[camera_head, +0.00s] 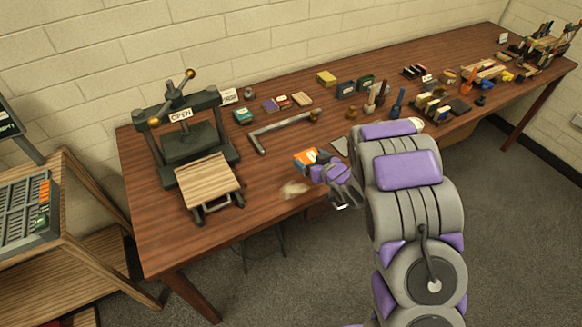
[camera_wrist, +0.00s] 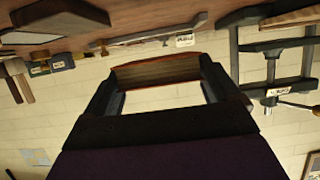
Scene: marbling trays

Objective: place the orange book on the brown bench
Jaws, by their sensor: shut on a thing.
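The orange book (camera_head: 304,157) is small, with an orange cover and a pale and blue part. My purple and grey gripper (camera_head: 318,167) is shut on it, and the fingers hide part of it. In the wrist view a dark brown and orange edge (camera_wrist: 155,71) of the book spans the two dark fingers. The brown bench (camera_head: 275,192) is a long wooden table along the wall. The book shows over the middle of its front half. I cannot tell whether it touches the top.
A press (camera_head: 187,137) with an OPEN sign and a wooden board stands at the left. A metal angle bar (camera_head: 275,131) lies behind the book. Several small books, blocks and tools line the back and right. A pale patch (camera_head: 295,189) lies near the front edge. Bare wood shows around it.

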